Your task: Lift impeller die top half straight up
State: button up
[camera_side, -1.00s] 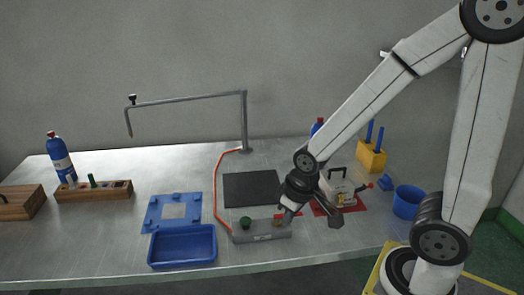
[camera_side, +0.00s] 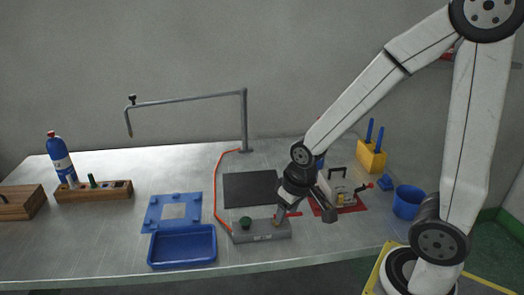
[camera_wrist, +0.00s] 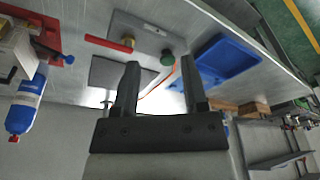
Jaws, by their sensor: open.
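The impeller die (camera_side: 341,190) is a pale block with a dark handle on top, standing on a red mat (camera_side: 352,208) at the right of the bench. It shows partly at the left edge of the wrist view (camera_wrist: 14,52); the seam between its halves is too small to make out. My gripper (camera_side: 305,214) is open and empty, in front and to the left of the die, above the bench near the grey control box. In the wrist view my two fingers (camera_wrist: 160,84) stand apart with nothing between them.
A grey control box (camera_side: 262,232) with a green knob and red lever sits close below my gripper. A dark plate (camera_side: 250,188), blue tray (camera_side: 183,247), yellow holder (camera_side: 371,156) and blue cup (camera_side: 407,202) stand around. An orange hose (camera_side: 216,200) runs behind the box.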

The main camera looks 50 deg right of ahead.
jog(key=w+d+m, duration=0.4)
jog(key=d+m, duration=0.3)
jog(key=d, duration=0.2)
jog(key=m+g, duration=0.3)
jog(key=m, duration=1.5)
send_over(338, 169)
jog(key=shift+w+d+r, duration=0.15)
jog(key=shift+d+r, duration=0.1)
jog(key=shift+d, duration=0.15)
jog(key=shift+f, duration=1.3)
jog(key=shift+a+f, duration=0.15)
jog(key=shift+f, duration=2.45)
